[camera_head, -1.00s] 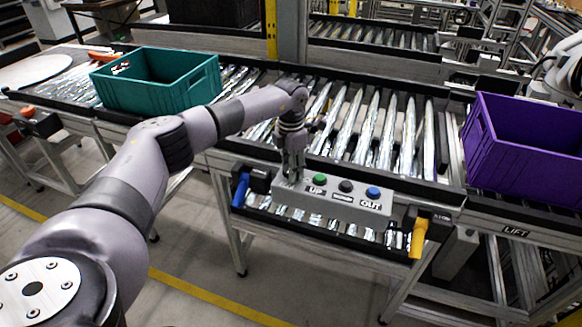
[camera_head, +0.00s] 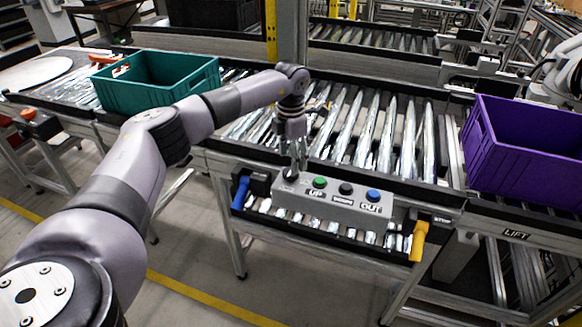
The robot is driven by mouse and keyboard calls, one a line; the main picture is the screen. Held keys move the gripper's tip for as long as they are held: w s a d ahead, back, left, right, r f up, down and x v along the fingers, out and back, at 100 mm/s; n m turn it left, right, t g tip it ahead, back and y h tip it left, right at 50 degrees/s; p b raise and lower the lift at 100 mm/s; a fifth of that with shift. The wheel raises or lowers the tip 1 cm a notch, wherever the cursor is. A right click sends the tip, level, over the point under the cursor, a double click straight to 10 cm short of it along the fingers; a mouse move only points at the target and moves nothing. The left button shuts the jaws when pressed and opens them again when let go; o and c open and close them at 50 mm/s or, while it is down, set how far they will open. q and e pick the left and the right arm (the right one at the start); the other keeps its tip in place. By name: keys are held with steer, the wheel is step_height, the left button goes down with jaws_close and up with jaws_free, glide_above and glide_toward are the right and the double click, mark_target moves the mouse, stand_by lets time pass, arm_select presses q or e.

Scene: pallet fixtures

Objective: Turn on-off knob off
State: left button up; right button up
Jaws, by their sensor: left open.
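The grey control box (camera_head: 330,203) is fixed to the front of the roller conveyor. A dark knob (camera_head: 290,175) sits at its left end. To its right are a green button (camera_head: 319,182), a black button (camera_head: 345,188) and a blue button (camera_head: 373,194). My left gripper (camera_head: 294,163) points down, open, just above the knob. Its fingertips are close to the knob; I cannot tell whether they touch it. The knob's setting is too small to read. My right gripper is not in view.
A teal crate (camera_head: 160,97) stands on the conveyor at left and a purple crate (camera_head: 520,190) at right. A blue handle (camera_head: 241,191) and a yellow handle (camera_head: 418,241) flank the control box. The rollers (camera_head: 375,130) behind the box are bare.

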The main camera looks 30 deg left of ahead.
arm_select(q)
step_height(320, 180, up, 7)
steer(key=shift+r, duration=0.15)
stand_by(0.5)
